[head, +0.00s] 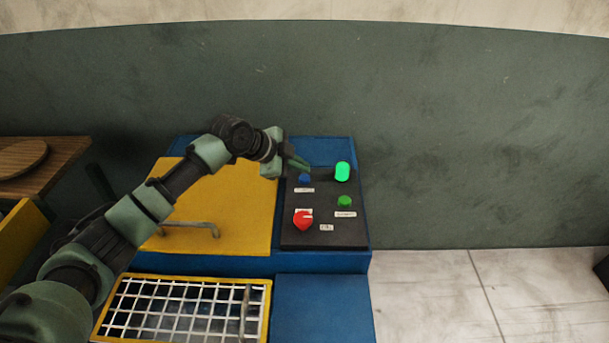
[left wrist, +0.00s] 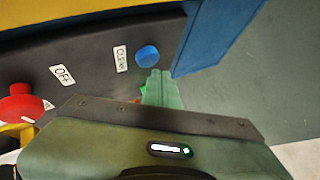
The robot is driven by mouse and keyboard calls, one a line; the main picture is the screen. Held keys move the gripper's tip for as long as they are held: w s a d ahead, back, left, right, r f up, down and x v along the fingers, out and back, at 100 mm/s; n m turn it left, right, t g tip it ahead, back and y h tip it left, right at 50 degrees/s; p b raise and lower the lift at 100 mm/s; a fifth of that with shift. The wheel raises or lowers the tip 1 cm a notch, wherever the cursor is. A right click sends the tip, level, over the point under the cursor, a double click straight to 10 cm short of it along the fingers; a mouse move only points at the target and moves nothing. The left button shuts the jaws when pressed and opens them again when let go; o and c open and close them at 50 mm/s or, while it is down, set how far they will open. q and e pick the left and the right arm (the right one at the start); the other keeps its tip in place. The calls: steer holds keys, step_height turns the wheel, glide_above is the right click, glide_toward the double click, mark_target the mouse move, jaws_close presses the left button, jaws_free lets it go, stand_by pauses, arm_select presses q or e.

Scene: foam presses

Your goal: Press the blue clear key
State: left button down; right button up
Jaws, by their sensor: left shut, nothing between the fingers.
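The blue clear key (head: 304,180) is a small round button on the black panel (head: 325,232) of the blue and yellow press. In the left wrist view the blue key (left wrist: 147,55) sits beside a label reading CLEAR. My left gripper (head: 302,163) is shut and empty, its fingertips just behind the key in the head view. In the left wrist view the closed fingertips (left wrist: 161,76) end close to the key's edge; I cannot tell whether they touch it. My right gripper does not show.
The panel also has a red knob (head: 303,218), a green button (head: 344,201) and a bright green lamp (head: 342,171). A yellow lid (head: 240,210) with a handle and a white grid (head: 180,308) lie left and in front. A wall stands behind.

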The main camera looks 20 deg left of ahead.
mark_target(301, 178)
arm_select(q)
step_height(301, 178, up, 5)
steer(key=p, duration=0.4)
stand_by(0.5)
stand_by(0.4)
